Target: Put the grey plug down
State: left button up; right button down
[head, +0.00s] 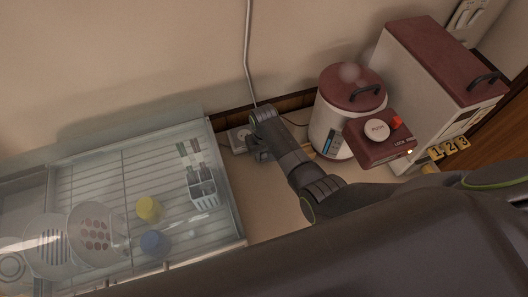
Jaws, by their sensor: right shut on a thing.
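My right gripper (257,152) is at the counter near the wall, just right of the dish dryer (233,190). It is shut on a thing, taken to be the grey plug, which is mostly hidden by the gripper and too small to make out. A pale cord (248,60) runs down the wall to behind the gripper. A small whitish outlet block (237,138) lies just left of the gripper; I cannot tell whether the plug touches it. My left gripper is not in view.
The dryer, with a clear cover, holds plates (88,232), a yellow cup (149,208), a blue cup (154,243) and a cutlery basket (203,190). A red-lidded hot-water pot (328,125) and white appliance (418,75) stand right. Bare counter (262,205) shows between.

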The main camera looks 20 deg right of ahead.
jog(key=c, duration=1)
grip_release()
jog(key=shift+c, duration=0.2)
jog(key=shift+r+p, duration=0.4)
jog(key=shift+r, duration=0.2)
notch_tip(320, 180, up, 12)
jog(key=shift+b, duration=0.35)
jog(key=shift+f, duration=0.1)
